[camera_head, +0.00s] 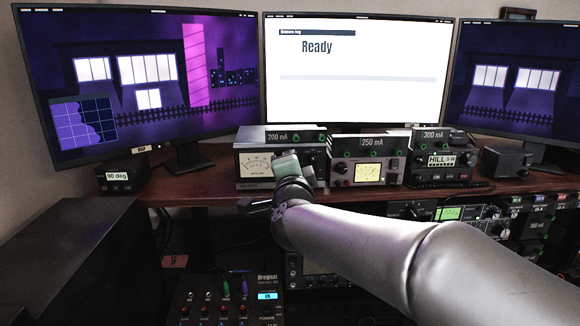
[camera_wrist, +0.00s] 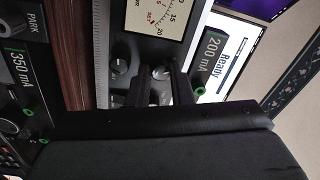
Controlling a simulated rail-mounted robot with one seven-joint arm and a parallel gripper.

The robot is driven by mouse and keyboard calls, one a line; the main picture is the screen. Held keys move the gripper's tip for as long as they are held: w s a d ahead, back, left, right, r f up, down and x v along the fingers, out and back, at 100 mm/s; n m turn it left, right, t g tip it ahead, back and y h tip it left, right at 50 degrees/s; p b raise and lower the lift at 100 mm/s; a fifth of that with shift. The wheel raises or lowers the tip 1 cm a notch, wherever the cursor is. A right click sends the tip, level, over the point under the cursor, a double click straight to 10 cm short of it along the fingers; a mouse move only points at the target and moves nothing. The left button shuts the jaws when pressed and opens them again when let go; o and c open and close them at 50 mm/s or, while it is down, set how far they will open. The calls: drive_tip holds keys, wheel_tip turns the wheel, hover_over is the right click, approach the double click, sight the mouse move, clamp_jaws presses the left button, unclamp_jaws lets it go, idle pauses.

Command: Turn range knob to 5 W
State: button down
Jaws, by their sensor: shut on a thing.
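A silver-faced tuner (camera_head: 243,140) with a white needle meter and a 200 mA label stands on the shelf below the left and middle monitors. My gripper (camera_head: 285,163) is at the right part of its front. In the wrist view the tuner's face appears rotated, with the meter (camera_wrist: 158,16) at the top. My gripper (camera_wrist: 162,84) has its two dark fingers on either side of a round silver knob (camera_wrist: 160,72) and is shut on it. The knob's lettering and pointer are hidden or too small to read, so I cannot tell its setting.
Another silver knob (camera_wrist: 118,66) sits close beside the fingers. A 250 mA unit (camera_head: 367,160) and a 300 mA unit (camera_head: 440,160) stand to the right. A small 90 deg box (camera_head: 122,176) is at left. The middle monitor (camera_head: 357,75) reads Ready.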

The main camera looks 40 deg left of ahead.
drive_tip(key=shift+n, duration=1.1)
drive_tip(key=c, duration=1.3)
unclamp_jaws()
drive_tip(key=b+v, duration=0.2)
drive_tip(key=v, duration=1.5)
drive_tip(key=shift+d+f, duration=0.15)
drive_tip(key=shift+d, duration=0.1)
